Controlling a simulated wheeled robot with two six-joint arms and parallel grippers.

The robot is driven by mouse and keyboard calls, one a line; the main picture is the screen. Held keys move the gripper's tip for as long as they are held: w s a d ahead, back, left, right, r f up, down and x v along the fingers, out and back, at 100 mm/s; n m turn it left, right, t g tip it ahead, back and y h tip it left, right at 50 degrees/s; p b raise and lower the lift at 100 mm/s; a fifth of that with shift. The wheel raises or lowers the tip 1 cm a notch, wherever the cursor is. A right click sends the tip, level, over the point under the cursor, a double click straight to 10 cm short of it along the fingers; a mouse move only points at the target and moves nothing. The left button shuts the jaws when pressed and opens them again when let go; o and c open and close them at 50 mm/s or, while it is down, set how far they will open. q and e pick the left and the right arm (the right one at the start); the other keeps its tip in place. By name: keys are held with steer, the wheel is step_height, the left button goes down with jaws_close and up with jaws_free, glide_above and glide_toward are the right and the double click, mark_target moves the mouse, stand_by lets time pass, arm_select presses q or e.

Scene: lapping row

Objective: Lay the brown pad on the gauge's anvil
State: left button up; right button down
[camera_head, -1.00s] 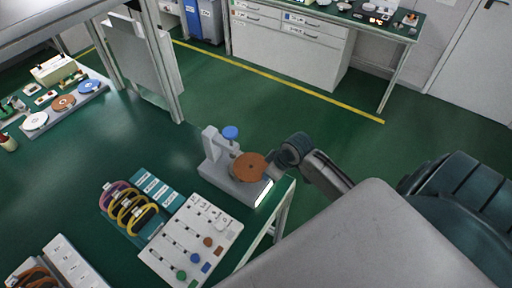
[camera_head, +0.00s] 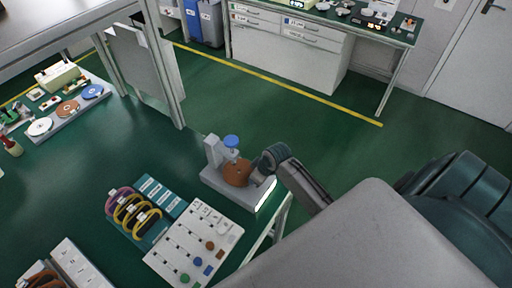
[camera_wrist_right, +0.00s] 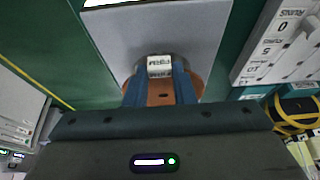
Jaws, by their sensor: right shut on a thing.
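The gauge (camera_head: 213,152) stands near the table's right edge, with a grey base, an upright post and a blue knob (camera_head: 231,141) on top. The brown pad (camera_head: 236,174) is a round disc in front of the post, below the knob and over the base. My right gripper (camera_wrist_right: 160,90) is shut on the pad, which shows on both sides of the fingers in the wrist view (camera_wrist_right: 194,84). A small labelled round part (camera_wrist_right: 159,66) shows just past the fingertips. The anvil is mostly hidden, and I cannot tell whether the pad touches it. My left gripper is out of view.
A white board (camera_head: 193,243) with coloured discs lies in front of the gauge. A teal rack (camera_head: 160,195) with yellow and purple rings is left of it. A tray (camera_head: 82,106) of discs sits far left. The table between is clear.

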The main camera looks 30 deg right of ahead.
steer(key=c, duration=1.2)
jaws_free()
steer(key=b+v, duration=0.2)
steer(key=v, duration=1)
steer(key=shift+s+b, duration=0.15)
steer(key=shift+b, duration=0.15)
